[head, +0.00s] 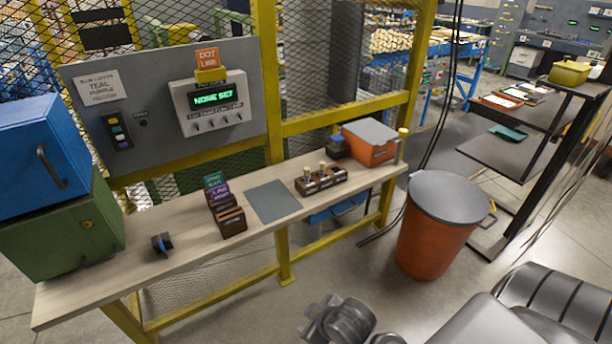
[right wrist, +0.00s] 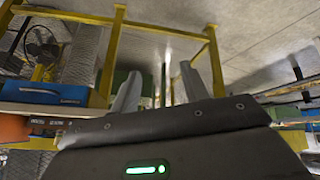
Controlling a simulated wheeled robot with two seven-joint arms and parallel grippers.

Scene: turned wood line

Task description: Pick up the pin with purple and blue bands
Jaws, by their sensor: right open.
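A small dark wooden rack (head: 321,181) stands on the bench right of the grey mat. A few short turned pieces with pale tops stand in it, likely pins; their bands are too small to tell, so I cannot pick out the one with purple and blue bands. My right gripper (head: 338,322) is low at the bottom of the head view, in front of the bench and well away from the rack. In the right wrist view its two fingers (right wrist: 158,88) are apart with nothing between them. My left gripper is not in view.
The wooden bench (head: 190,253) also bears a card holder (head: 228,220), a grey mat (head: 273,202), a small blue-and-black item (head: 162,243), blue and green boxes (head: 65,225) and an orange box (head: 370,146). An orange bin (head: 430,240) stands right of the bench. A panel display (head: 213,98) reads "NONE SET".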

